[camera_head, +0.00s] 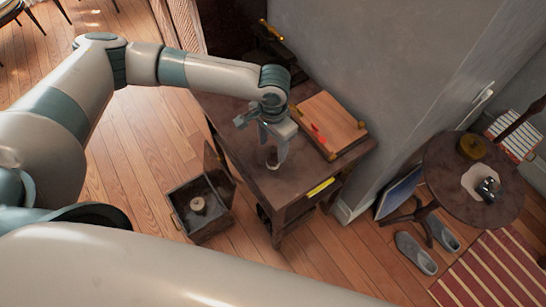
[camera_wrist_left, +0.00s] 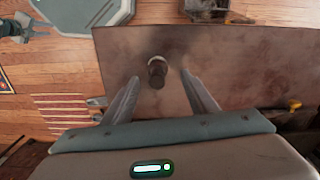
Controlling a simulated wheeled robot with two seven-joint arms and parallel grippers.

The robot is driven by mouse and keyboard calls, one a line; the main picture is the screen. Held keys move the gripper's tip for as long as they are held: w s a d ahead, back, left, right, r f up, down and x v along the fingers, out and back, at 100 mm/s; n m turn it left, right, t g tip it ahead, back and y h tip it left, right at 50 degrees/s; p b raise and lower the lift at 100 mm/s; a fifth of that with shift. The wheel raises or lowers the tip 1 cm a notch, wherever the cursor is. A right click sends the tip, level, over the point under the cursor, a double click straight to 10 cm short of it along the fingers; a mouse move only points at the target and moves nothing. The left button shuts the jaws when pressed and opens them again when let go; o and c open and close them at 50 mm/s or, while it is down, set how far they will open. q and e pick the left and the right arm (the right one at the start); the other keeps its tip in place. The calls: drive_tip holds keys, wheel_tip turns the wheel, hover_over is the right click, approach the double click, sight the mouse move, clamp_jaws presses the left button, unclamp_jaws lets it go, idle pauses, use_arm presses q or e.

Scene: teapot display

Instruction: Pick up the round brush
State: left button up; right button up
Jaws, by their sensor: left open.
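A small dark upright cylinder with a lighter top, probably the round brush (camera_wrist_left: 157,72), stands on the brown table (camera_wrist_left: 230,65) in the left wrist view. My left gripper (camera_wrist_left: 160,78) is open, with one finger on each side of it in that view. I cannot tell whether the fingertips are level with it. In the head view my left gripper (camera_head: 273,150) is over the table's left part, and it largely hides what is under it. A part that looks like my right gripper (camera_wrist_left: 38,29) is at the top left of the wrist view, too small to read.
A wooden board (camera_head: 328,127) with a red item lies on the table right of my gripper. An open box (camera_head: 183,228) with a round pale thing (camera_head: 198,204) inside stands on the floor left of the table. A round side table (camera_head: 500,210) is at the right.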

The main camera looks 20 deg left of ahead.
sight(273, 156)
use_arm(q)
drive_tip(key=shift+f+p, duration=0.3)
drive_tip(key=f, duration=0.2)
drive_tip(key=f+p, duration=0.1)
drive_tip(key=f, duration=0.1)
drive_tip(key=shift+s+d, duration=0.15)
drive_tip(key=shift+s, duration=0.05)
drive_tip(key=shift+f, duration=0.3)
drive_tip(key=shift+c, duration=0.4)
drive_tip(key=c, duration=1.1)
